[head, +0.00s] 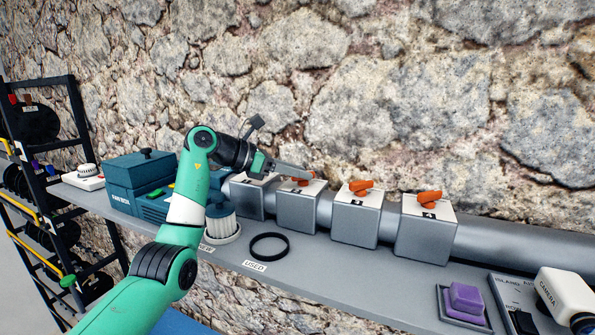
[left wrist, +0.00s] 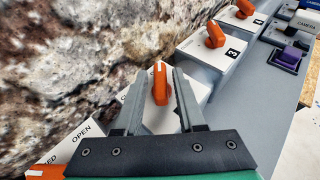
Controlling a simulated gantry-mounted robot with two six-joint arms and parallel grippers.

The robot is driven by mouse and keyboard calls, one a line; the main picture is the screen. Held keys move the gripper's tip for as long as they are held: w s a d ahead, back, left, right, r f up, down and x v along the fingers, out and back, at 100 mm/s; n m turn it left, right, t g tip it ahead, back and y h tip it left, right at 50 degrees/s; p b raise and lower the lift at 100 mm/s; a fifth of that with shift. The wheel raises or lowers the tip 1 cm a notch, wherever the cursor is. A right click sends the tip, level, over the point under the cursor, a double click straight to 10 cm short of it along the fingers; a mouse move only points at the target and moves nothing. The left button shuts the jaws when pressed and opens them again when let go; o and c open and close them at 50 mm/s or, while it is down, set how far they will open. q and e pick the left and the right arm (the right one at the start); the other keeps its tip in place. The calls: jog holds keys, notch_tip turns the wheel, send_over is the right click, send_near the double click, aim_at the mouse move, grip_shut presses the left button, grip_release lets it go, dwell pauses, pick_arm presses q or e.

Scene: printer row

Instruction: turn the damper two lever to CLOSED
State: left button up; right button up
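The damper two box (head: 298,210) is second from the left in a row of grey boxes with white tops. Its orange lever (left wrist: 160,84) shows between my left gripper's fingers (left wrist: 157,74), upright in the left wrist view. The fingers stand apart on either side of it, with a gap on both sides. In the head view my left gripper (head: 308,172) is over this box and partly covers the lever (head: 301,182). Most of the box's lettering is hidden by the fingers. My right gripper is in neither view.
Damper three (head: 357,218) and a fourth box (head: 427,228) stand to the right, damper one (head: 247,200) to the left. A filter (head: 222,224), black ring (head: 269,246), teal box (head: 140,180), purple block (head: 465,299) and camera (head: 565,297) share the shelf. A stone wall (head: 330,80) rises behind.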

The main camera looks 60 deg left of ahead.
pick_arm(q)
grip_shut()
jog(key=shift+d+f+n+y+b, duration=0.2)
jog(key=shift+n+y+b, duration=0.45)
jog(key=shift+b, duration=0.5)
jog(key=shift+n+y+b, duration=0.65)
jog(key=shift+y+b, duration=0.05)
jog(key=shift+y, duration=0.15)
jog(key=shift+d+r+n+y+b, duration=0.15)
jog(key=shift+n+y+b, duration=0.25)
jog(key=shift+n+y, duration=0.25)
jog(key=shift+n+g+y, duration=0.4)
jog(key=shift+n+y, duration=0.45)
jog(key=shift+y, duration=0.3)
jog(key=shift+r, duration=0.1)
jog(key=shift+o, duration=1.5)
grip_release()
